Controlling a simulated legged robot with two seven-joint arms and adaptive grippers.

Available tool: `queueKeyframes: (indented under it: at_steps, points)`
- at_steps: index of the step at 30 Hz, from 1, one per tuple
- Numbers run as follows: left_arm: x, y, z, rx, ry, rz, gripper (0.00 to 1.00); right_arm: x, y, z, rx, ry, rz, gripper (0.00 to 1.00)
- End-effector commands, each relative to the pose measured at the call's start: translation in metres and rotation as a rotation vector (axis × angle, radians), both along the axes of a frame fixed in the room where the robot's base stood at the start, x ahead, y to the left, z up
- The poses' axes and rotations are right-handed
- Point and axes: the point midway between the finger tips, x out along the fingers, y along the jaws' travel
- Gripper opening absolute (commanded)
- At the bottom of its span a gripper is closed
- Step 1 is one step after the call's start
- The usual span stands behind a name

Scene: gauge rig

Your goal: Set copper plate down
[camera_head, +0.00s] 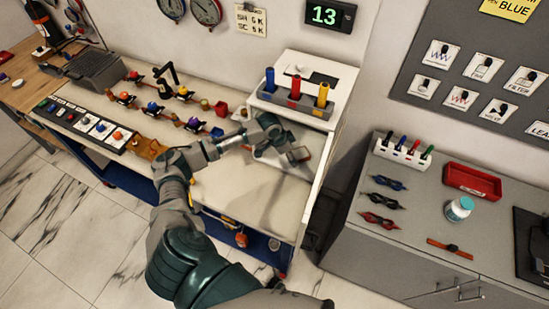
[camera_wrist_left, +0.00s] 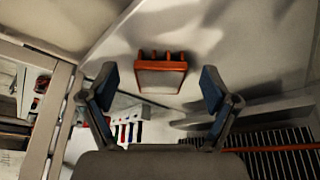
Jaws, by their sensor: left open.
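A small copper-coloured piece with a pale grey face and short prongs, which looks like the copper plate (camera_wrist_left: 161,76), shows in the left wrist view on a pale surface. It lies between and just beyond the fingertips, with a gap on both sides. In the head view a small reddish-edged piece, probably the same plate (camera_head: 301,155), is by the fingers at the bench's right end. My left gripper (camera_head: 288,147) is open there; its spread fingers also show in the wrist view (camera_wrist_left: 160,82). Exact contact under the plate cannot be told. My right gripper is not in view.
A white stand with blue, red and yellow cylinders (camera_head: 295,106) is close behind the gripper. Coloured parts and a switch panel (camera_head: 85,124) occupy the bench's left. A grey cabinet (camera_head: 365,222) with a red tray (camera_head: 472,181) is right. The front bench top (camera_head: 245,195) is clear.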

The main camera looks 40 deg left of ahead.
Motion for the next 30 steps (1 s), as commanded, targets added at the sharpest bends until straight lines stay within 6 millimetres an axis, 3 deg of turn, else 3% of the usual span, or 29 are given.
queueKeyframes:
  at_steps: [6,12,30]
  points:
    - [-0.045,0.030,-0.001,0.005,0.003,0.002,0.87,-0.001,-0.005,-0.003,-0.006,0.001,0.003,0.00]
    - [-0.068,0.044,0.000,0.004,0.001,0.002,0.87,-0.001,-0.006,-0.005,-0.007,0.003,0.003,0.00]
    - [-0.074,0.047,0.001,0.001,0.000,0.000,0.87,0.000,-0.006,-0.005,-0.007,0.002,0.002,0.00]
